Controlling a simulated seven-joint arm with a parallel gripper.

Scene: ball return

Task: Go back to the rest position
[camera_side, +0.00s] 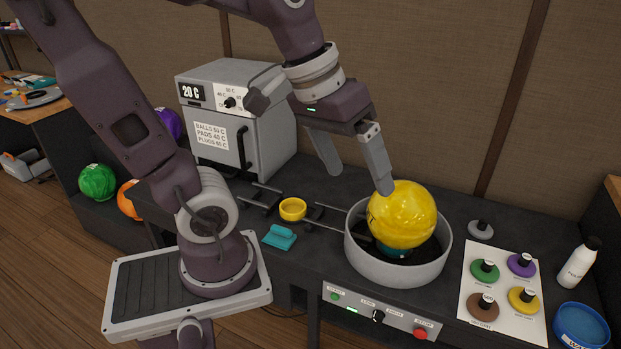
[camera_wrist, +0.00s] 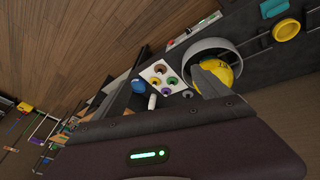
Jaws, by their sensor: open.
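My gripper (camera_side: 355,168) is open and empty above the bench, with its fingers spread. One fingertip is just above or beside the top of the yellow ball; I cannot tell whether it touches. The yellow ball (camera_side: 402,214) sits in the round grey bowl (camera_side: 372,262) on a dark and teal support. In the wrist view a finger (camera_wrist: 212,80) of my gripper covers part of the yellow ball (camera_wrist: 232,68), and the grey bowl (camera_wrist: 197,46) shows around it.
Left of the bowl are a yellow cup (camera_side: 292,209), a teal block (camera_side: 279,237) and dark rails. A grey oven (camera_side: 262,125) stands behind. Right are a sheet with colored pads (camera_side: 478,303), a white bottle (camera_side: 579,264) and a blue tub (camera_side: 581,327). Control buttons line the front edge.

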